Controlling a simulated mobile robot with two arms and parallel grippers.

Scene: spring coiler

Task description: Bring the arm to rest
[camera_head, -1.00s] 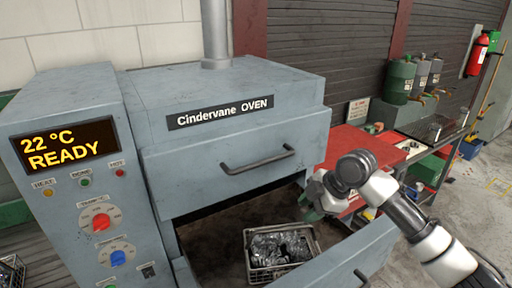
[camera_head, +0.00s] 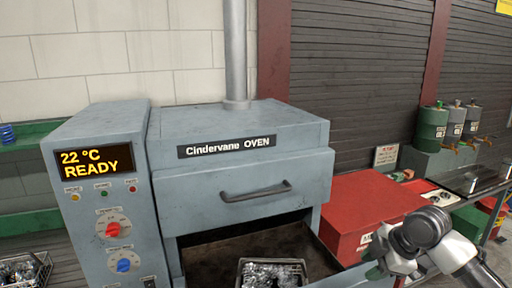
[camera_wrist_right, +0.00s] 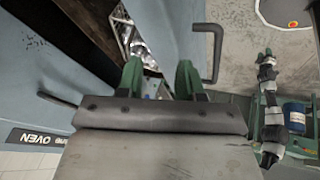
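My right gripper (camera_head: 376,268) is at the lower right of the head view, by the open lower part of the grey oven (camera_head: 245,170). In the right wrist view its two green fingers (camera_wrist_right: 158,80) stand apart, with nothing clearly held between them. A wire basket of shiny metal parts (camera_head: 272,268) sits in the oven opening, cut by the lower picture edge. It also shows in the wrist view (camera_wrist_right: 130,35), beyond and apart from the fingers. What looks like my left gripper (camera_wrist_right: 266,58) appears small at the right of the wrist view; its finger gap is unclear.
A red cabinet (camera_head: 365,212) stands right of the oven, close behind my right arm. Green and grey canisters (camera_head: 432,127) stand farther right. Another wire basket (camera_head: 25,270) is at lower left. The oven display (camera_head: 95,161) reads 22 °C READY. A dark handle (camera_wrist_right: 213,55) shows in the wrist view.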

